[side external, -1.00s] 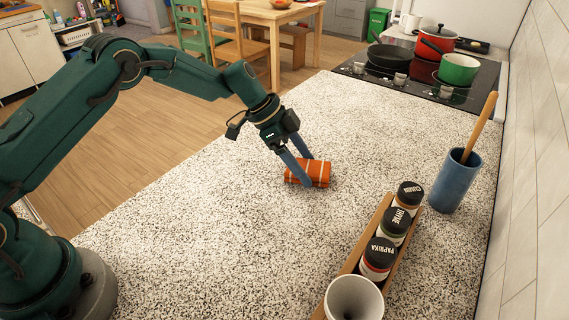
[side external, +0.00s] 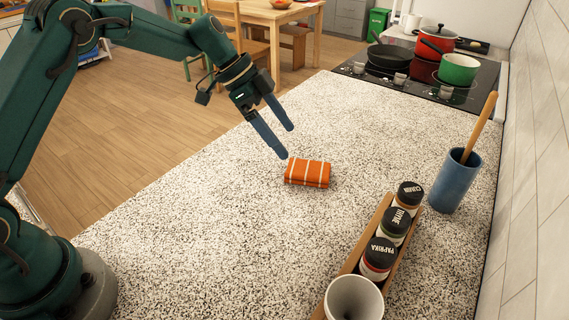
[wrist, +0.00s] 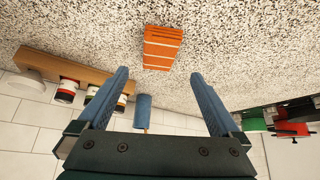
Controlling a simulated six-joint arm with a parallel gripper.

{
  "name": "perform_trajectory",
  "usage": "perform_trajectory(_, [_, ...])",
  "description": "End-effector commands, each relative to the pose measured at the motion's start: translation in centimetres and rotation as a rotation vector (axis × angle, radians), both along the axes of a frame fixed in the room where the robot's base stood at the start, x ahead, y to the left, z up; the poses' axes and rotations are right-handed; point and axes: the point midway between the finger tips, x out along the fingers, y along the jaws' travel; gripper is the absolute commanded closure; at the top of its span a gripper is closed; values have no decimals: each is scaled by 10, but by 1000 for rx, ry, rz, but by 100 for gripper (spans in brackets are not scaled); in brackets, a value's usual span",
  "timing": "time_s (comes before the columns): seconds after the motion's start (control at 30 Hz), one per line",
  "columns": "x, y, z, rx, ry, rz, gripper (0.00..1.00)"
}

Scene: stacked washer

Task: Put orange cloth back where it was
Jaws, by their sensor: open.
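The orange cloth (side external: 307,173), folded into a small block with pale stripes, lies flat on the speckled countertop (side external: 230,220). My gripper (side external: 288,142) is open and empty, above the countertop and just up and to the left of the cloth in the side view, apart from it. In the wrist view the cloth (wrist: 162,48) lies beyond the two blue fingers (wrist: 158,75), near the upper middle, with nothing touching it.
A wooden rack (side external: 348,262) holds several spice jars and a white cup (side external: 353,300) at the front right. A blue crock (side external: 456,181) with a wooden utensil stands near the wall. Pots and a pan (side external: 390,56) sit on the stove at the back. The countertop around the cloth is clear.

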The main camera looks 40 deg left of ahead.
Motion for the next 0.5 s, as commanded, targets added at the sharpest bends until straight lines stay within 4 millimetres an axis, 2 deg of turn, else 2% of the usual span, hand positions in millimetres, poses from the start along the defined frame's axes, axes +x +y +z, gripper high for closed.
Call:
perform_trajectory(0.1, [-4, 10, 16, 1, -2, 2, 0])
perform_trajectory(0.33, [-12, 16, 33, 7, 7, 16, 0])
perform_trajectory(0.43, [-25, 15, 46, 22, 28, 64, 0])
perform_trajectory(0.5, [-40, 14, 59, 39, 50, 124, 0])
